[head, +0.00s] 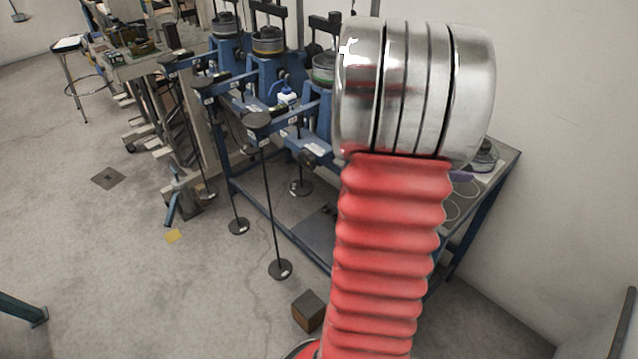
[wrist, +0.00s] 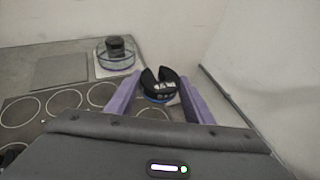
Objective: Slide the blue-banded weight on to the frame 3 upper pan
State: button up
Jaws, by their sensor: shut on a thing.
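In the wrist view, the blue-banded weight (wrist: 160,86) is a black slotted disc with a white label and a blue band low on its side. The purple fingers of my gripper (wrist: 153,92) are shut on it, one on each side. It is over the bench's right end; I cannot tell whether it touches the surface. In the head view my red arm hides the weight and most of my gripper; a bit of purple finger (head: 461,176) shows. Blue lever frames stand in a row; the nearest (head: 323,122) is partly behind my arm. Its number is not readable, and its upper pan (head: 322,74) is partly hidden.
A clear round dish (wrist: 115,55) with a black knob stands on the bench beyond the weight. Outlined rings (wrist: 64,99) mark the bench top. A wall rises close on the right. Long hangers (head: 270,205) hang before the frames. A brown block (head: 309,311) lies on the floor.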

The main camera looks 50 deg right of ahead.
dwell(0.3)
jog(key=shift+w, duration=0.2)
jog(key=w+a+f+n+t+h, duration=0.1)
jog(key=w+a+f+n+t, duration=0.2)
jog(key=w+a, duration=0.55)
jog(key=w+a+f+n+t, duration=0.2)
jog(key=w+a+f, duration=0.3)
jog(key=w, duration=0.7)
jog(key=w+a+f+n+t+h, duration=0.1)
jog(key=w+a+f+n+t, duration=0.2)
jog(key=w+a, duration=0.6)
jog(key=w+a+f+n+t+y, duration=0.1)
jog(key=w+a+f+n+t, duration=0.1)
jog(key=a, duration=0.8)
jog(key=w+a+f+n+t+y, duration=0.1)
jog(key=w+a+f+n+t, duration=0.1)
jog(key=a+f, duration=0.4)
jog(key=w+a+f+n+t, duration=0.1)
jog(key=w+a+f+t, duration=0.2)
jog(key=a, duration=1.3)
jog(key=w+f, duration=0.1)
jog(key=w, duration=0.2)
jog(key=shift+a+f+n+t+y, duration=0.2)
jog(key=shift+a+n+t+y, duration=0.1)
jog(key=shift+n+y, duration=0.1)
jog(key=shift+w, duration=0.25)
